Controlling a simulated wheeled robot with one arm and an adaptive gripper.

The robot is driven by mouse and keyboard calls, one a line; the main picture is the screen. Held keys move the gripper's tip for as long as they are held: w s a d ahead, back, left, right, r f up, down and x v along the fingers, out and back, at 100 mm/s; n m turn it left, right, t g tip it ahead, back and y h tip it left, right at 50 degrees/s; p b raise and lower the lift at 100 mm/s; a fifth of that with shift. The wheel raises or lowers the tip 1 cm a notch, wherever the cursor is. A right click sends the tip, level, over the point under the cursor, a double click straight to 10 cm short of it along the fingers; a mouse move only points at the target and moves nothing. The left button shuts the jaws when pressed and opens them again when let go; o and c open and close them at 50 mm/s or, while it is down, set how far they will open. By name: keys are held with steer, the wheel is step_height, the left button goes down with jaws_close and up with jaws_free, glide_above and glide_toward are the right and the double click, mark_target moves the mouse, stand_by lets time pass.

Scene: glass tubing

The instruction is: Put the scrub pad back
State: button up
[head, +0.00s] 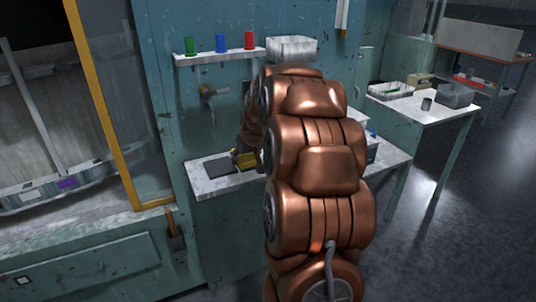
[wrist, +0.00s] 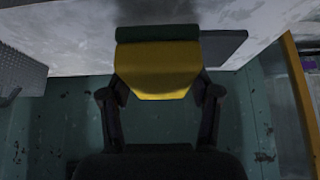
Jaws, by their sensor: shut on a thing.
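The scrub pad (wrist: 157,72) is a yellow block with a dark green layer along its far edge. My gripper (wrist: 160,92) is shut on it, with one dark finger on each side. In the head view the yellow scrub pad (head: 245,159) shows over the wall shelf's worktop, just left of my arm. A flat dark grey mat (head: 219,166) lies on the worktop beside it. The mat (wrist: 224,43) also shows in the wrist view, partly behind the pad. I cannot tell whether the pad touches the worktop. My arm hides much of the gripper in the head view.
The pale worktop (head: 205,184) juts from the teal wall. A tap-like fitting (head: 210,91) is on the wall above. A side table (head: 440,108) with bins stands at right.

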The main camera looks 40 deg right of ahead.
steer(key=d, duration=0.3)
steer(key=d+p, duration=0.1)
steer(key=d, duration=0.3)
steer(key=w+d+f+p, duration=0.1)
steer(key=d, duration=0.3)
steer(key=shift+d, duration=0.1)
step_height(320, 180, down, 3)
steer(key=shift+d+f+p, duration=0.1)
steer(key=shift+f+p, duration=0.1)
steer(key=shift+p, duration=0.55)
steer(key=shift+w+f, duration=0.1)
steer(key=shift+f, duration=0.05)
steer(key=shift+f, duration=0.2)
steer(key=o, duration=1.1)
steer(key=shift+r, duration=0.1)
steer(key=shift+r, duration=0.2)
